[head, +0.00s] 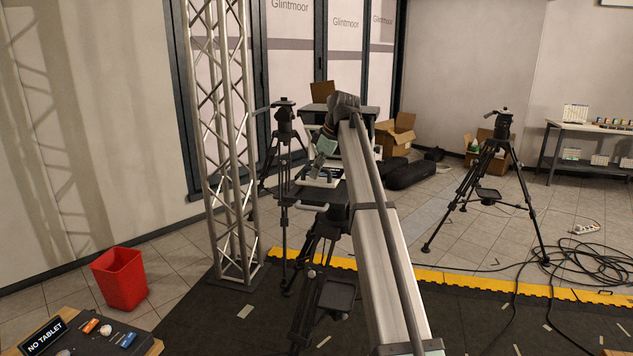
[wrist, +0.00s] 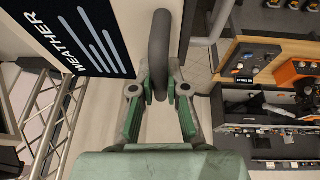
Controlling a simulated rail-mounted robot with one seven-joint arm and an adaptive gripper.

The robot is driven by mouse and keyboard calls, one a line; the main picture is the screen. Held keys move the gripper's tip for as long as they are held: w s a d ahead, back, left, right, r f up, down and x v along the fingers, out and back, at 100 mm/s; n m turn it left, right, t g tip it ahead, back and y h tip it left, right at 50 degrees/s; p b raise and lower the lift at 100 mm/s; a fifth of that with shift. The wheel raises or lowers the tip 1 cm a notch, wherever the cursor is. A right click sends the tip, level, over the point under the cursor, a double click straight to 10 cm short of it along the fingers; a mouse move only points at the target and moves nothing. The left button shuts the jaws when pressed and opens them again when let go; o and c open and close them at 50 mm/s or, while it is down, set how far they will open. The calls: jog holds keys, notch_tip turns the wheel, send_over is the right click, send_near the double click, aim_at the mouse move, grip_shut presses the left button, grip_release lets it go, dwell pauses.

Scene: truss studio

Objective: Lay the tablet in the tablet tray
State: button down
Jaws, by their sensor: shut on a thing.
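In the wrist view my gripper (wrist: 160,92) is shut on a thick dark grey rounded bar (wrist: 160,45), like a handle, that rises between its green-padded fingers. What the bar belongs to is out of sight. In the head view my gripper (head: 317,165) is small and far off, past the end of my arm, over a dark flat surface (head: 322,193) with pale edges. I cannot make out the tablet or the tablet tray for certain in either view. A console (head: 98,338) at the lower left of the head view has a small display reading "NO TABLET" (head: 43,339).
A truss tower (head: 225,140) stands left of my gripper, with tripods (head: 285,150) close by. The wrist view shows a black "WEATHER" panel (wrist: 85,35) at left and a bench with devices (wrist: 255,62) at right. A red bin (head: 120,280) stands on the floor.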

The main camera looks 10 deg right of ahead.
aim_at(317, 181)
jog(key=shift+f+p, duration=0.5)
jog(key=shift+f, duration=1.85)
jog(key=c, duration=1.2)
grip_release()
jog(key=b+v, duration=0.2)
jog(key=v, duration=1)
jog(key=shift+b, duration=0.4)
